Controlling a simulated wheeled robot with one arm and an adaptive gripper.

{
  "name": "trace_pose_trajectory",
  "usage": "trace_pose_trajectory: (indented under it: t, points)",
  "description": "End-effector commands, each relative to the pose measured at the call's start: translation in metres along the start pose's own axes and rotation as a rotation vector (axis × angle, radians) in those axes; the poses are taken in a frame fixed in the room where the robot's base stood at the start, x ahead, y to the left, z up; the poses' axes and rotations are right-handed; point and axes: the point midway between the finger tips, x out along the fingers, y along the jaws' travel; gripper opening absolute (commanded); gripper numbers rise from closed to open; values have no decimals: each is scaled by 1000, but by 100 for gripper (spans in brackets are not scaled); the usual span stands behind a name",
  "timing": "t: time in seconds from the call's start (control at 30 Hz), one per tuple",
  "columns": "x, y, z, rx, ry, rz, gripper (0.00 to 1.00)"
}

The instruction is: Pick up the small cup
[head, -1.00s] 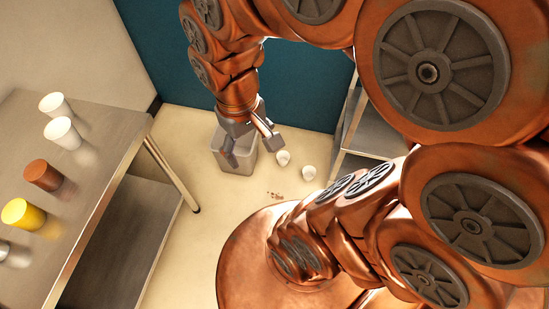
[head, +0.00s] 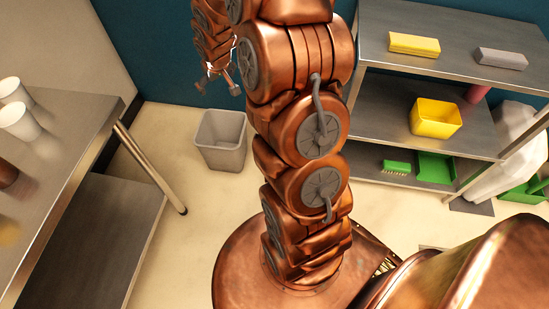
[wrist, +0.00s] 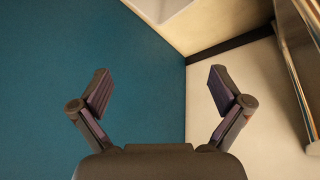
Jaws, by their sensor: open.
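Two white cups stand on the metal table at the left edge of the head view, a farther one (head: 12,90) and a nearer one (head: 18,121). Part of a brown cup (head: 6,174) shows below them, cut by the frame edge. I cannot tell which cup is the small one. My gripper (head: 219,84) is raised in front of the blue wall, above the grey bin and well to the right of the cups. In the wrist view my gripper (wrist: 160,84) has its two fingers spread, with nothing between them.
The metal table (head: 75,115) has a leg and a lower shelf on its right side. The grey bin (head: 221,160) stands on the floor below my gripper. A metal shelf unit (head: 455,35) on the right holds a yellow container (head: 436,118) and a green dustpan (head: 436,168).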

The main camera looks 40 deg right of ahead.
Motion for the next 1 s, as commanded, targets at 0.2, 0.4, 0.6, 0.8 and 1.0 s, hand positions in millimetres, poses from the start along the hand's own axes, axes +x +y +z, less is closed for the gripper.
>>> trace_pose_trajectory:
  t: [0.2,0.4,0.6,0.8,1.0]
  points:
    - [97,35,-7,22,95,8,100]
    - [174,68,-7,38,187,16,100]
    - [248,101,3,55,282,24,100]
    - [320,130,28,70,370,29,100]
    - [387,157,63,85,458,34,100]
